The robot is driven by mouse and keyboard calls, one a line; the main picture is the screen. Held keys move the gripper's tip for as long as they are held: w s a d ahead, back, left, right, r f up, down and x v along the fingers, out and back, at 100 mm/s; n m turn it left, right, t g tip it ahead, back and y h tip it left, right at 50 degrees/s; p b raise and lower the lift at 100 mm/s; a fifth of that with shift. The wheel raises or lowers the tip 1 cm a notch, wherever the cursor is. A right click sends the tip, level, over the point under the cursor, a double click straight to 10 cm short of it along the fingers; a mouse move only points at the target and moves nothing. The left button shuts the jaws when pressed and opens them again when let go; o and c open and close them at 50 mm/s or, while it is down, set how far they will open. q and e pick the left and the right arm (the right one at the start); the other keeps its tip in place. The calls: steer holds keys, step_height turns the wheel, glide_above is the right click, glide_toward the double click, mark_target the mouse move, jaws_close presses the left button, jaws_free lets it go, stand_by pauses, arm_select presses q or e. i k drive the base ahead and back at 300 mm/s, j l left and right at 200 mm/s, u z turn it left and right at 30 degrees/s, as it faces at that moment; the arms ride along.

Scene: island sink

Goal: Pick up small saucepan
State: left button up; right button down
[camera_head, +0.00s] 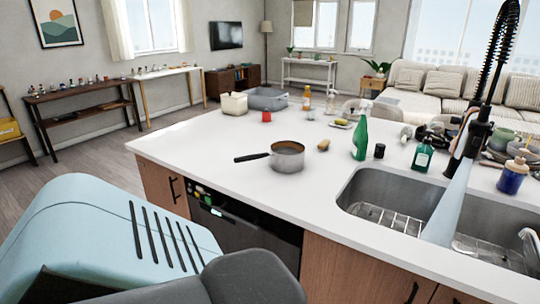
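A small saucepan (288,157), grey metal with a dark handle, stands upright on the white island countertop (220,165), left of the sink. Its handle points left, towards the counter's front-left edge. The counter around it is mostly clear. Neither of my grippers shows in this view. Large light-blue and dark-grey parts of my own body fill the lower left, apart from the pan.
A sink (390,185) with a black faucet (490,80) lies right of the pan. A small brown item (323,145), a green spray bottle (360,135) and a black cup (379,151) stand nearby. A red cup (266,116) and grey bin (268,99) are behind.

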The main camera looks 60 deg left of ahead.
mark_target(286, 156)
steer(key=j+u, duration=0.15)
steer(key=j, duration=0.45)
steer(key=j+u, duration=0.1)
steer(key=j, duration=0.5)
steer(key=i+j+u, duration=0.15)
steer(key=j, duration=0.4)
